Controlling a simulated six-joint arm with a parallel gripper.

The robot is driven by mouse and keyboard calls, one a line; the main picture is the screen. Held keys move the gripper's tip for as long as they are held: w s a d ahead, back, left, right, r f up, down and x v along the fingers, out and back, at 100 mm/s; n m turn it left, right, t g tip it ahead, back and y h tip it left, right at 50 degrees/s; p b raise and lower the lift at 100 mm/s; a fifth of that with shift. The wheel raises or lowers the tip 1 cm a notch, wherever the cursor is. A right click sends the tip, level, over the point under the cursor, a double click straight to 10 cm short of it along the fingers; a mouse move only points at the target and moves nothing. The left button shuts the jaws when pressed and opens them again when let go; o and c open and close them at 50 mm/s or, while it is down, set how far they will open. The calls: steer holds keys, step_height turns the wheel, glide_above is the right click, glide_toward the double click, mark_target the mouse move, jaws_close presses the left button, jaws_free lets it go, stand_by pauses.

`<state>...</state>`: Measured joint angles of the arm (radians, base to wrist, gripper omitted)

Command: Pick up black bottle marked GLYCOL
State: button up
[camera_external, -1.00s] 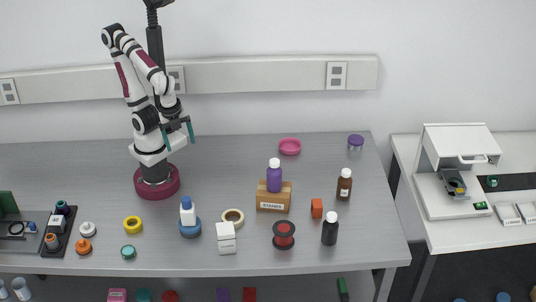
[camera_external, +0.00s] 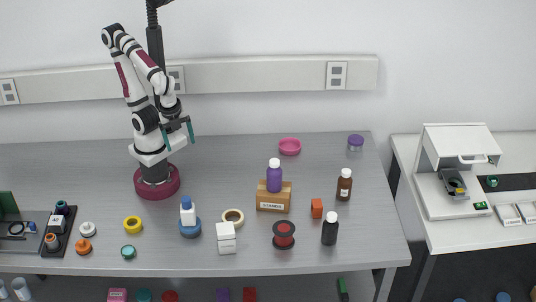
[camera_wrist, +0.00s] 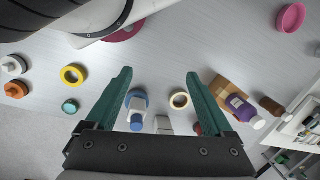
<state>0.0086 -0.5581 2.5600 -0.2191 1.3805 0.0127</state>
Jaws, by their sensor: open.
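A black bottle (camera_external: 330,229) with a white cap stands upright near the front right of the table in the external view. A dark brown bottle (camera_external: 344,185) with a white cap and a small label stands behind it. I cannot read the word GLYCOL on either one. My gripper (camera_external: 179,134) is open and empty, raised above the back left of the table near my base, far from both bottles. In the wrist view its two green fingers (camera_wrist: 160,88) are spread apart with nothing between them. The brown bottle (camera_wrist: 271,106) shows at the right there.
A purple bottle (camera_external: 274,177) stands at a cardboard box (camera_external: 264,198) left of the bottles. An orange block (camera_external: 316,208) and a dark red spool (camera_external: 284,234) are close to the black bottle.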

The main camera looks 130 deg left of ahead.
steer(key=shift+c, duration=0.6)
step_height(320, 180, up, 6)
steer(key=f, duration=0.1)
steer(key=w+d+n+h, duration=0.4)
steer(key=w+n, duration=0.3)
steer(key=w+a+r+n+t+h, duration=0.1)
steer(key=w+a+n+t+h, duration=0.15)
steer(key=w+n, duration=0.5)
steer(key=w+a+r+n+t+h, duration=0.1)
steer(key=w+a+n+t+h, duration=0.15)
steer(key=w+n, duration=0.5)
steer(key=w+a+f+n+t+y, duration=0.1)
steer(key=w+a+n+t, duration=0.3)
steer(key=w+a+n, duration=0.5)
steer(key=w+a+f+n+t+y, duration=0.1)
steer(key=w+a+n+t, duration=0.4)
steer(key=a, duration=0.7)
steer(key=n, duration=0.1)
glide_toward(329, 213)
steer(key=shift+g, duration=0.4)
steer(key=x, duration=1.1)
steer(key=shift+w+a+f, duration=0.25)
steer(key=shift+w+a, duration=0.05)
jaws_close()
